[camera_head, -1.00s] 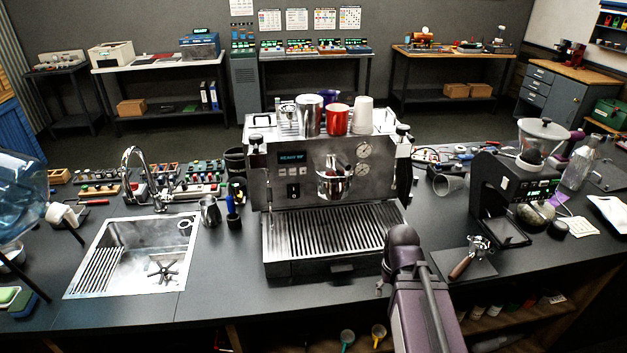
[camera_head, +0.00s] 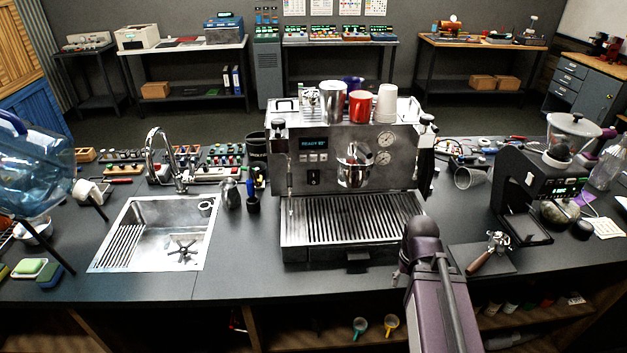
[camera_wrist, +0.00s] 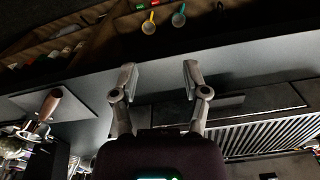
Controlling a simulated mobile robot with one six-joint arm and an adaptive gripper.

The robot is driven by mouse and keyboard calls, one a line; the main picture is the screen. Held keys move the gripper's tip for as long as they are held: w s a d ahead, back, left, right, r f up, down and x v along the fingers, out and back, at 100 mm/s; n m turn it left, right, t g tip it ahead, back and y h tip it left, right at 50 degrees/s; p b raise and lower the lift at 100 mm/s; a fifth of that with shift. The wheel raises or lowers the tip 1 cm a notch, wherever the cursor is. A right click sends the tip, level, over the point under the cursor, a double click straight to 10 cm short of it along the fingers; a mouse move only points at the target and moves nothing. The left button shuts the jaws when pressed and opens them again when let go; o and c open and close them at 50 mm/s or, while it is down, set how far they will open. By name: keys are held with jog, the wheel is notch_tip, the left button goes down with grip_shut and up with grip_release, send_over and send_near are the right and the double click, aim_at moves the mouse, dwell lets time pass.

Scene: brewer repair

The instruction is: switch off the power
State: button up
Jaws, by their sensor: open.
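The steel espresso machine (camera_head: 345,150) stands on the dark counter, facing me. Its blue display (camera_head: 313,143) is lit and seems to read READY. A black switch (camera_head: 313,177) sits on the front panel below the display and small buttons. I cannot tell its position. The drip tray (camera_head: 350,220) juts out below. My arm stands in front of the tray's right corner and mostly hides my gripper in the head view. In the wrist view my gripper (camera_wrist: 158,78) is open and empty, pointing at the counter's front edge. The tray grille (camera_wrist: 270,132) shows at lower right there.
A portafilter (camera_head: 488,252) lies on a mat right of my arm, with a grinder (camera_head: 530,190) behind it. A sink (camera_head: 150,235) with a tap is at left. Cups (camera_head: 361,106) stand on the machine.

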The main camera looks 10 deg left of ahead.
jog(key=shift+w+a, duration=0.1)
jog(key=shift+w, duration=0.1)
grip_shut()
jog(key=w+a+r+t+p, duration=0.1)
jog(key=w+a+r+t, duration=0.2)
jog(key=w+a, duration=0.35)
jog(key=w+a+r+t+p, duration=0.1)
jog(key=w+a+r+t, duration=0.1)
jog(key=w+a+t, duration=0.4)
jog(key=w+a+r+n+t+y, duration=0.1)
jog(key=w+a+r, duration=0.2)
jog(key=a, duration=0.3)
jog(key=w+a+r+n+t+y+p, duration=0.1)
jog(key=w+a+r, duration=0.3)
jog(key=a, duration=0.2)
jog(key=shift+r+t, duration=0.35)
jog(key=shift+t, duration=0.05)
jog(key=shift+a, duration=0.1)
